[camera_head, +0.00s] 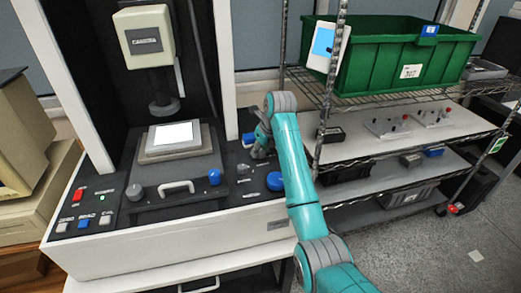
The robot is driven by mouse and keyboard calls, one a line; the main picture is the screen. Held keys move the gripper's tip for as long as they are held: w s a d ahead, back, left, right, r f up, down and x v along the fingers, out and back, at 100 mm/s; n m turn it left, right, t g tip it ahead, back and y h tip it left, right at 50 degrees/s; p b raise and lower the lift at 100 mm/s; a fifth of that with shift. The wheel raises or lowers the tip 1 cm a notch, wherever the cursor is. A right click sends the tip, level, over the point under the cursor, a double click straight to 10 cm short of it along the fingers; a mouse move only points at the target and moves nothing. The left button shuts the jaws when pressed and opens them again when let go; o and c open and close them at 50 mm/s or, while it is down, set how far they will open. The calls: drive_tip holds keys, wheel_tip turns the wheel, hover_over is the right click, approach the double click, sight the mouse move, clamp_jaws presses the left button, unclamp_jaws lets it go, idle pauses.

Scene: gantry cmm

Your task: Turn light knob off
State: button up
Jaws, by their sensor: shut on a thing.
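My teal arm reaches to the right side of the machine's dark control panel (150,212). My gripper (256,154) is low over the panel's back right part, shut on what appears to be a small control knob there. The gripped part is mostly hidden by the fingers, and I cannot read a label or its angle. A blue knob (248,139) shows just left of and behind the gripper. Another blue knob (275,181) is in front of it, close to my arm. A third blue knob (214,177) and a grey knob (136,192) stand further left.
The measuring machine's head (148,37) hangs over a stage with a bright white plate (174,135). A white handle (177,187) and several buttons (84,219) are on the panel. A wire shelf (400,94) with a green bin (390,62) stands right of my arm.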

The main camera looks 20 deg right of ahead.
drive_tip(key=n+y, duration=0.1)
drive_tip(key=n, duration=0.2)
drive_tip(key=n+g+y, duration=0.1)
drive_tip(key=n, duration=0.2)
drive_tip(key=shift+d+n+g, duration=0.1)
drive_tip(key=shift+n+g, duration=0.2)
drive_tip(key=shift+n, duration=0.1)
idle(0.3)
drive_tip(key=o, duration=1.1)
drive_tip(key=shift+o, duration=0.2)
drive_tip(key=v, duration=0.7)
drive_tip(key=shift+r, duration=0.25)
drive_tip(key=shift+s, duration=0.1)
